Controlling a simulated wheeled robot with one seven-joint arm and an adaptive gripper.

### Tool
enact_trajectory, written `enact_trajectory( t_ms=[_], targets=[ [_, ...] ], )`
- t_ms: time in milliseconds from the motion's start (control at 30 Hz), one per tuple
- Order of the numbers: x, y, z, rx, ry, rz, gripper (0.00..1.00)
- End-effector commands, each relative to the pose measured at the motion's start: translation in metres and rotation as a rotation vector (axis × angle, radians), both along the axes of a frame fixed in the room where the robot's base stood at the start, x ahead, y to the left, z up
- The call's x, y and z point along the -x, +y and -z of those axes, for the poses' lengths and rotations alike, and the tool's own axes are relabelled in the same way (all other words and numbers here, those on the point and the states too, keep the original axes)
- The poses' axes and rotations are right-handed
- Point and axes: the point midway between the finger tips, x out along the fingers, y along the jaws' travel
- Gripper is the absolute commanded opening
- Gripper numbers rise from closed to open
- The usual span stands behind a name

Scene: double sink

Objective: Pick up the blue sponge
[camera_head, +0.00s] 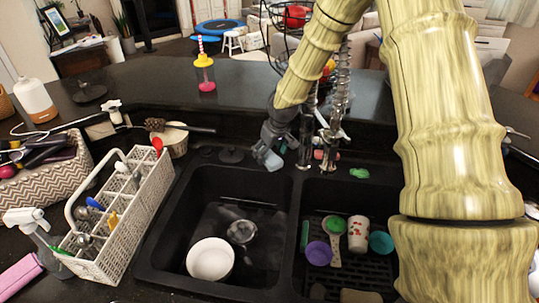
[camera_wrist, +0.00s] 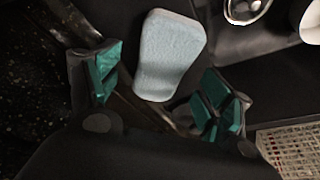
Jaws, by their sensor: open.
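The blue sponge (camera_wrist: 170,55) is pale blue and rounded at its corners in the wrist view. It lies on a dark surface at the far edge of the sink, beyond and partly between my fingers. My gripper (camera_wrist: 158,98) is open, with one teal-padded finger on each side of the sponge's near end. Neither finger visibly touches it. In the head view my gripper (camera_head: 270,138) reaches down behind the divider of the double sink, and a pale blue patch of the sponge (camera_head: 272,161) shows just below it.
The left basin holds a white bowl (camera_head: 210,259). The faucet (camera_head: 328,145) stands close to the right of my gripper. A white utensil basket (camera_head: 118,222) stands left of the sink.

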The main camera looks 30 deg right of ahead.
Motion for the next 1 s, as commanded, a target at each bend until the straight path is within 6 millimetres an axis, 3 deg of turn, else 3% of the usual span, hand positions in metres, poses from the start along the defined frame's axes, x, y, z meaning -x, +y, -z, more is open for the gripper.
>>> enact_trajectory(
  t_ms=[200,500,567,733,1000],
  targets=[
    [-0.005,0.001,0.013,0.0,-0.001,0.001,0.79],
    [-0.005,0.001,0.017,0.0,-0.001,0.0,0.79],
    [-0.005,0.001,0.017,0.0,-0.001,0.0,0.72],
    [-0.005,0.001,0.016,0.0,-0.001,0.0,0.41],
    [-0.005,0.001,0.016,0.0,0.0,0.001,0.38]
  ],
)
